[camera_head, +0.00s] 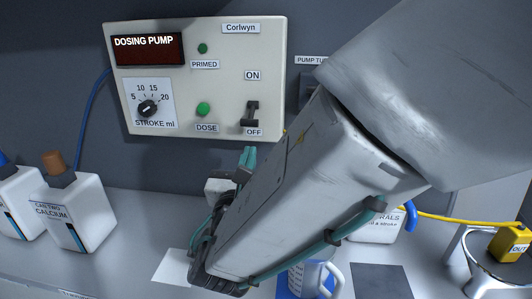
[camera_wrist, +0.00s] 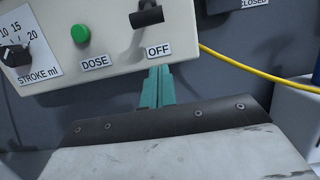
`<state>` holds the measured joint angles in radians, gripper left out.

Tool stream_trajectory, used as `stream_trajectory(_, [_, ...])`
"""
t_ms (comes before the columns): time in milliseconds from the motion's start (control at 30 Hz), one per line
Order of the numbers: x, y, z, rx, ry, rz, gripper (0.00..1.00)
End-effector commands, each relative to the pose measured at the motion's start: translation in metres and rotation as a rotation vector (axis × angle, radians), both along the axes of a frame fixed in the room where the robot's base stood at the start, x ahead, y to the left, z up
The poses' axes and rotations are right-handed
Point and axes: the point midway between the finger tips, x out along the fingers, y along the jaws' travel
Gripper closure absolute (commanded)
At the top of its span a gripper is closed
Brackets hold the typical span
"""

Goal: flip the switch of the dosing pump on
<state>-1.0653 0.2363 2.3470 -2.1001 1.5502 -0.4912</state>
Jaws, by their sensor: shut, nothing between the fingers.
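The dosing pump panel (camera_head: 215,60) is a pale box on the wall. Its black switch (camera_head: 251,114) is at the lower right, between the ON label (camera_head: 252,75) and the OFF label (camera_head: 254,132), closer to OFF. In the wrist view the switch's black handle (camera_wrist: 147,16) sticks out above the OFF label (camera_wrist: 158,50); I cannot tell its exact tilt. My gripper (camera_head: 249,152) has teal fingers, shut and empty, just below the panel's lower edge. In the wrist view the fingertips (camera_wrist: 159,70) are under the OFF label, apart from the handle.
A green DOSE button (camera_head: 203,109) and a black stroke dial (camera_head: 148,108) are left of the switch. White canisters (camera_head: 82,212) stand at the left. A cup (camera_head: 316,279) stands on the bench below my arm. A yellow cable (camera_wrist: 245,67) runs along the wall at right.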

Motion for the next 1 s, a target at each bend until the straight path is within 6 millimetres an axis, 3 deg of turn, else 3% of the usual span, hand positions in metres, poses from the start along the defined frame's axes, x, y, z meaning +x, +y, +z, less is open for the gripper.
stream_trajectory(100, [0.026, -0.002, 0.006, 0.001, -0.001, -0.004, 1.0])
stream_trajectory(167, [0.033, -0.002, 0.011, 0.002, -0.001, -0.003, 1.0])
stream_trajectory(433, [0.011, 0.0, 0.038, 0.001, -0.001, 0.001, 1.0])
stream_trajectory(1000, [0.005, 0.006, 0.042, 0.001, 0.014, 0.009, 1.0])
